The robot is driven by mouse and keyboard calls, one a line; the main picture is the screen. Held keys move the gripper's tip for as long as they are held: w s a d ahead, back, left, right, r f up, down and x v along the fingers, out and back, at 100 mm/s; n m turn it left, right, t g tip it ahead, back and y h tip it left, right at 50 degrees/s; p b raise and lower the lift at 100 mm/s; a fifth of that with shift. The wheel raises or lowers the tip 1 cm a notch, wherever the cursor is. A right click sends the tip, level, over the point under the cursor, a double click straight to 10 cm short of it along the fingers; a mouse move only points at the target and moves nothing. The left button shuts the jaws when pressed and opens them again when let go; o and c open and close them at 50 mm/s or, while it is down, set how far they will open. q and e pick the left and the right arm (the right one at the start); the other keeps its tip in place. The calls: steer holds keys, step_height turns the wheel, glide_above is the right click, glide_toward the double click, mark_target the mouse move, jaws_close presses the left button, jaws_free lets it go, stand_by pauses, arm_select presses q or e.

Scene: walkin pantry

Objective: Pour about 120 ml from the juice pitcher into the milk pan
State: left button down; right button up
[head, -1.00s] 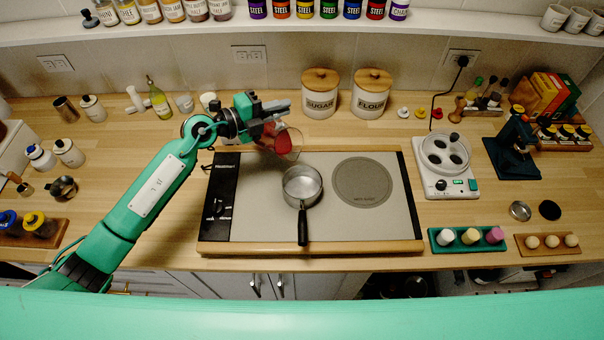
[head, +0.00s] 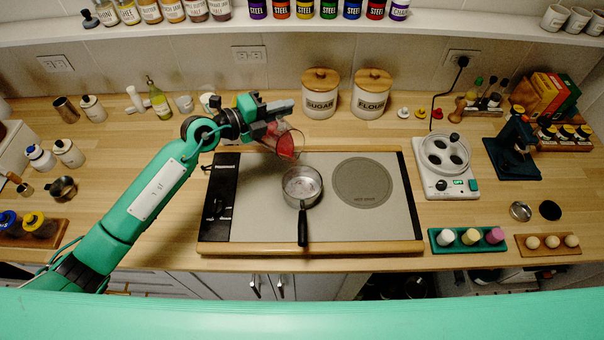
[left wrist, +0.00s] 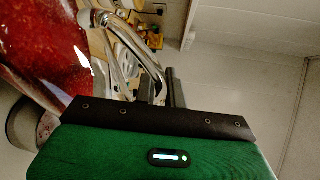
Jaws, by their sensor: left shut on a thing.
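The juice pitcher (head: 297,142) is clear with red juice in it. My left gripper (head: 274,112) is shut on it and holds it tilted, mouth toward the pan, above the back of the cooktop. The red juice lies toward the lower, mouth side. In the left wrist view the pitcher's red body (left wrist: 45,45) and its clear curved handle (left wrist: 140,50) show close up. The milk pan (head: 302,186) stands upright on the cooktop, its dark handle toward me, just below and in front of the pitcher. I cannot tell how much juice is in the pan. My right gripper is not in view.
The cooktop (head: 340,228) has a bare hot spot (head: 362,183) right of the pan. Sugar (head: 320,98) and flour (head: 371,95) canisters stand behind it. A white appliance (head: 446,165) stands to the right. The counter left of the cooktop holds small bottles and jars.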

arm_select(q)
steer(key=shift+r, duration=0.15)
steer(key=shift+s+d+r+p, duration=0.1)
steer(key=shift+s+r+p, duration=0.05)
steer(key=shift+p, duration=0.15)
steer(key=shift+s, duration=0.1)
steer(key=shift+s+d+r+m+p, duration=0.15)
steer(key=shift+s+d+m+p, duration=0.4)
steer(key=shift+p, duration=0.5)
stand_by(0.4)
steer(key=shift+s+r+m+p, duration=0.15)
steer(key=shift+s+m+p, duration=0.1)
steer(key=shift+p, duration=0.5)
stand_by(0.4)
steer(key=w+b, duration=0.1)
steer(key=a+f+n+b, duration=0.1)
steer(key=b, duration=0.1)
steer(key=w+b, duration=0.1)
steer(key=b, duration=0.1)
steer(key=shift+w+a+f, duration=0.2)
steer(key=shift+w+a, duration=0.1)
steer(key=shift+a, duration=0.05)
steer(key=shift+w+a+n+p, duration=0.25)
steer(key=shift+n+p, duration=0.2)
steer(key=shift+n, duration=0.15)
steer(key=shift+w+a+f+n, duration=0.4)
steer(key=shift+w+f+n, duration=0.25)
steer(key=shift+f+n, duration=0.25)
